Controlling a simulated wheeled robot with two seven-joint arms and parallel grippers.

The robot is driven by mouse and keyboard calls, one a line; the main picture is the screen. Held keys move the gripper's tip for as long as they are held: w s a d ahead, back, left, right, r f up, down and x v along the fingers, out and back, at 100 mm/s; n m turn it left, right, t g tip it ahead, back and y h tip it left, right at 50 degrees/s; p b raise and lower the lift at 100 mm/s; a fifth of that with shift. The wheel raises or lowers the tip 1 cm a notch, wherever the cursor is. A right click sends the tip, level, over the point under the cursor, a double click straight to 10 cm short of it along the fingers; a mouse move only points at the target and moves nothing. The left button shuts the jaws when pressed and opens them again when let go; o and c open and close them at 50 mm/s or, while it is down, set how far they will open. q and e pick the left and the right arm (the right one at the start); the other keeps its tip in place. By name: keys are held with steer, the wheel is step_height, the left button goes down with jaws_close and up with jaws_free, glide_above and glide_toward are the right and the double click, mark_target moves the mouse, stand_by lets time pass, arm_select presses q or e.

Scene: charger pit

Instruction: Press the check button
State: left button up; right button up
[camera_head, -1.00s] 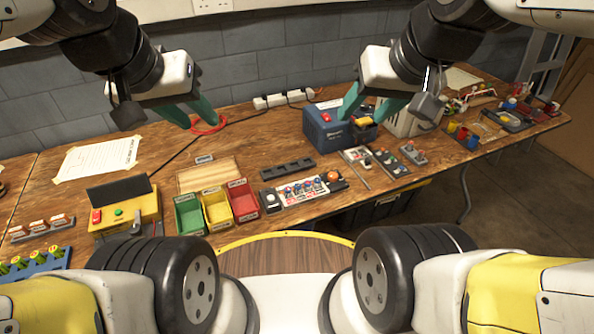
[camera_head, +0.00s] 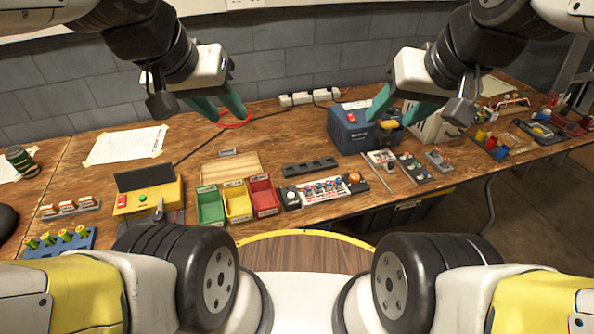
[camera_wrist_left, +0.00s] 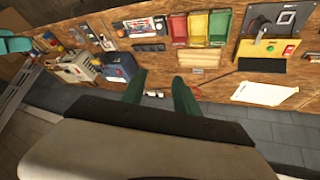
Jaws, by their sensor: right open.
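A yellow box (camera_head: 158,200) with a dark upright panel, a green button (camera_head: 143,198) and a red switch (camera_head: 121,201) stands on the table at the left; it also shows in the left wrist view (camera_wrist_left: 260,50). A small board (camera_head: 322,191) with several knobs has an orange dome button (camera_head: 354,178) at its right end. I cannot read which button is marked check. My left gripper (camera_head: 222,109) is open and empty above the back of the table, fingers also apart in the left wrist view (camera_wrist_left: 159,92). My right gripper (camera_head: 395,108) is open and empty by the blue box (camera_head: 352,135).
Green (camera_head: 210,206), yellow (camera_head: 237,202) and red (camera_head: 263,196) bins stand right of the yellow box. A red ring of cable (camera_head: 236,122) lies near my left gripper. A taped paper sheet (camera_head: 125,145) lies at the left. A power strip (camera_head: 309,97) is at the wall.

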arm_select(q)
steer(key=shift+c, duration=0.5)
jaws_close()
stand_by(1.5)
